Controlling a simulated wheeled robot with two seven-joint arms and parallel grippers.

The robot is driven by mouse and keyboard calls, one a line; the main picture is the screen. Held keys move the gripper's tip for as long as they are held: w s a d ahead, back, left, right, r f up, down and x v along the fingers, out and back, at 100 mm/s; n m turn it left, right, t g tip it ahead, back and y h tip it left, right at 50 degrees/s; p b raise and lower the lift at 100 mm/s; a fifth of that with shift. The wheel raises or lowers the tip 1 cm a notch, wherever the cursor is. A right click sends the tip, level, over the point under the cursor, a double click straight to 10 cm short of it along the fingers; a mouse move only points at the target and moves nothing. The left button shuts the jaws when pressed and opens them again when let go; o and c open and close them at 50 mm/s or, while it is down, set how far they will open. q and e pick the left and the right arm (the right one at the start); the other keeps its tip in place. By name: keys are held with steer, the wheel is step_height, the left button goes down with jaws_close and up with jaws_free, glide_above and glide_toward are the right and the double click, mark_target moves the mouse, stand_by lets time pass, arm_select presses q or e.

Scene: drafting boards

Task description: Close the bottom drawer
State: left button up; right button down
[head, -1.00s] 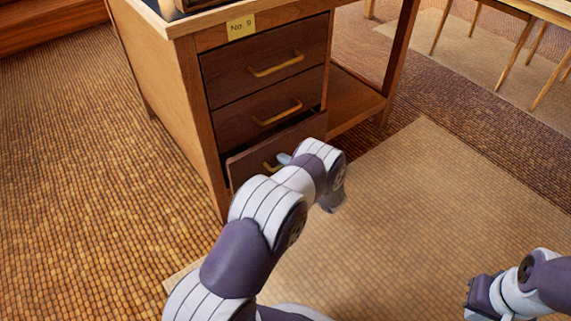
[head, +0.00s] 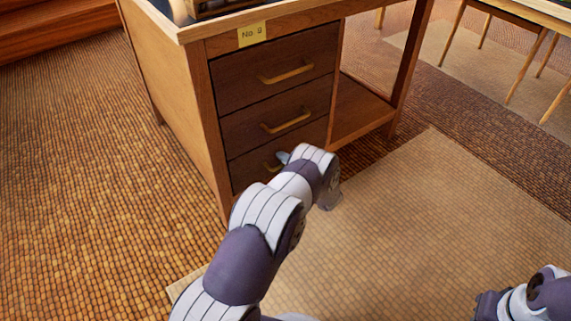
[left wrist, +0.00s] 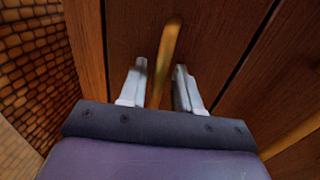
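The bottom drawer (head: 246,176) is in the left pedestal of the wooden desk, below two other drawers. Its front looks flush, or nearly flush, with the drawers above; my left arm hides part of it. Its brass handle (head: 270,165) shows beside my left gripper (head: 284,157), mostly hidden behind my arm. In the left wrist view, the two pale fingers of my left gripper (left wrist: 160,86) are apart, one on each side of the handle (left wrist: 168,50), with gaps visible. My right gripper (head: 488,304) is low at the right, away from the desk; its fingers are not clear.
The middle drawer (head: 240,128) and top drawer (head: 235,78) are shut. An open shelf (head: 362,108) lies right of the drawers. A pale rug (head: 400,220) covers clear floor in front.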

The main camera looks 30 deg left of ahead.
arm_select(q)
steer(key=p+v, duration=0.6)
steer(key=v, duration=0.6)
steer(key=shift+d+p, duration=0.35)
steer(key=shift+s, duration=0.15)
